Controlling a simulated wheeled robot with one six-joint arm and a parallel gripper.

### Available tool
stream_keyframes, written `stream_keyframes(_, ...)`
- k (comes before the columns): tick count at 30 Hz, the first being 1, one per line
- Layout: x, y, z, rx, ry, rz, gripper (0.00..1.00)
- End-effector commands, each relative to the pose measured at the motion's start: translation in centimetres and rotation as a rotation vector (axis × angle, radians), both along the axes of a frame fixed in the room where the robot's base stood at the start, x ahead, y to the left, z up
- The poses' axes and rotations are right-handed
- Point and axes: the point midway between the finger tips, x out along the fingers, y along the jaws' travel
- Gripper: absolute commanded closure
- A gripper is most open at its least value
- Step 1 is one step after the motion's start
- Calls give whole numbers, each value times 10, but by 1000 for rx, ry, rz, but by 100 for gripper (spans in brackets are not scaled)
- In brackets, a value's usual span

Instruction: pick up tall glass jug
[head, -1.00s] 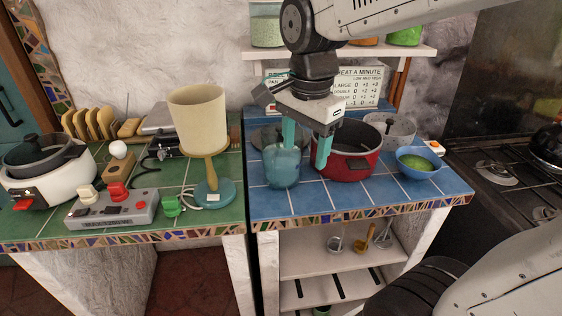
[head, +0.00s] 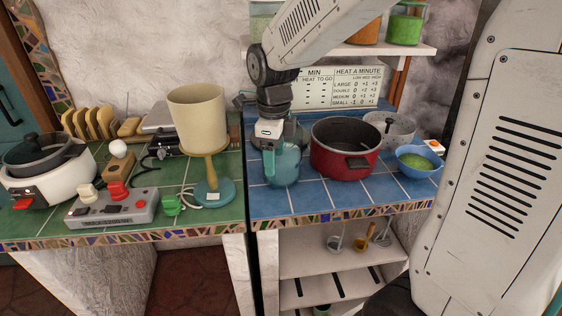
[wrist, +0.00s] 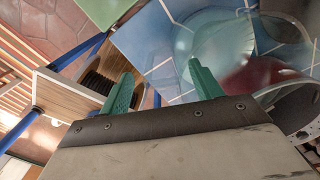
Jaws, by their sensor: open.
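The tall glass jug (head: 285,170) is teal, see-through and upright on the blue tiled counter, left of the red pot. It also shows in the wrist view (wrist: 213,42) as a pale round shape at upper right. My gripper (head: 272,165) points down at the jug's left side in the head view. One green finger shows there; the other is hard to make out. In the wrist view my gripper (wrist: 160,70) has its two green fingers apart, nothing clearly between them. The right finger overlaps the jug's near edge; I cannot tell whether they touch.
The red pot (head: 345,150) stands close on the jug's right. A blue bowl (head: 417,167) with green contents is farther right. A lamp (head: 204,125) stands left on the green counter (head: 120,235). A shelf of jars (head: 405,24) hangs above. Blue tiles in front of the jug are clear.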

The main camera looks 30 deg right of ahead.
Motion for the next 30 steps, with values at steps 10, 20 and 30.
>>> stream_keyframes(10,0,0,-22,0,0,1,36)
stream_keyframes(20,0,0,-22,1,-1,2,100)
stream_keyframes(30,1,0,-20,0,-4,2,100)
